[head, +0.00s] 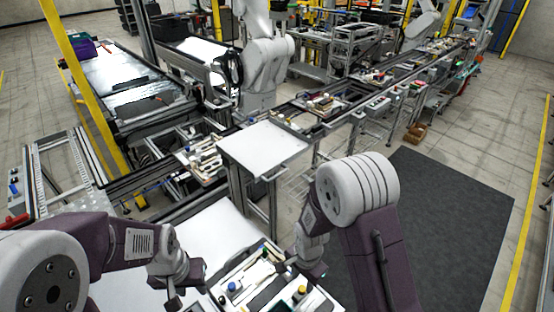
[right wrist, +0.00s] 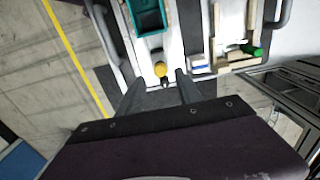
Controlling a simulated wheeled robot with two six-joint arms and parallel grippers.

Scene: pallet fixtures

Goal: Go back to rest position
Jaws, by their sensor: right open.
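My right gripper (head: 300,270) hangs over the right side of a pallet fixture (head: 222,301) at the bottom of the head view. In the right wrist view, its two dark fingers (right wrist: 159,92) are spread apart with nothing between them. A yellow knob (right wrist: 161,69) lies just beyond the fingertips; a yellow knob also shows on the pallet in the head view (head: 301,290). My left gripper (head: 185,287) is at the pallet's left side, over the white table (head: 215,232). Its fingers are small and dark there, so its opening is unclear.
A white-topped stand (head: 263,146) and a conveyor line (head: 345,95) lie beyond. A dark mat (head: 440,215) covers clear floor at right.

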